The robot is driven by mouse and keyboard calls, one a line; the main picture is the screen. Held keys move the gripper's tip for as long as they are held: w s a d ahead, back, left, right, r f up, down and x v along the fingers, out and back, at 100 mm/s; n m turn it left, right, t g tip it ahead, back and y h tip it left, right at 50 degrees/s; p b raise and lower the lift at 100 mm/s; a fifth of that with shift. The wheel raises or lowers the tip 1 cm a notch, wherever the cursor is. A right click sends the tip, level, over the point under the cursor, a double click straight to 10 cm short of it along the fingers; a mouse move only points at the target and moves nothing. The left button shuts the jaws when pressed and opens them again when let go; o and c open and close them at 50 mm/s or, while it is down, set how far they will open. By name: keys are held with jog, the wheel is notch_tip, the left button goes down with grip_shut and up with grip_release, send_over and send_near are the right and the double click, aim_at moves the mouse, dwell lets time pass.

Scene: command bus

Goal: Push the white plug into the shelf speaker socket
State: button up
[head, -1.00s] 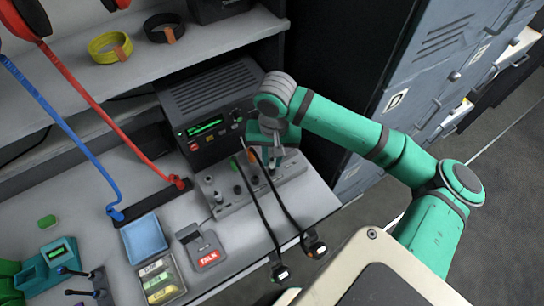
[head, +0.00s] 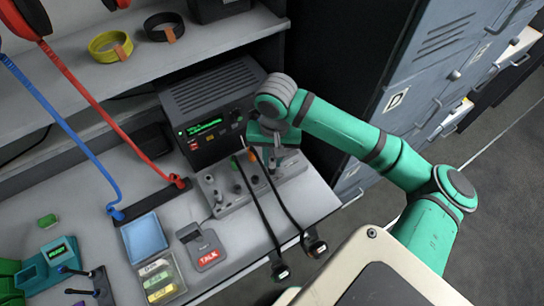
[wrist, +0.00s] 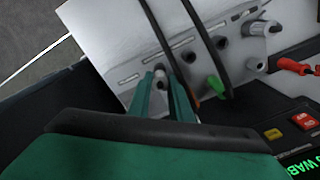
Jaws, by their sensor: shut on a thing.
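My gripper (head: 272,163) is low over the grey socket panel (head: 238,197) on the desk. In the wrist view its two green fingers (wrist: 163,88) are shut on a small pale plug (wrist: 160,75), of which only the end shows between the tips. The plug is close to the panel face (wrist: 128,58); I cannot tell whether it is inside a socket. In the head view the fingers mostly hide it. The shelf speaker label is not readable, so I cannot tell which socket is its own.
Beside my fingers, an orange plug (wrist: 195,103) and a green plug (wrist: 215,86) sit at the panel with black cables. A black radio unit (head: 212,105) stands behind. A talk switch (head: 203,250) is at left. Grey lockers (head: 420,75) stand at right.

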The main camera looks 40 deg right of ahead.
jog(key=shift+a+f, duration=0.1)
jog(key=shift+f, duration=0.75)
dwell(0.8)
jog(key=o, duration=0.9)
jog(key=shift+r, duration=0.15)
jog(key=shift+r, duration=3.9)
jog(key=shift+w, duration=0.1)
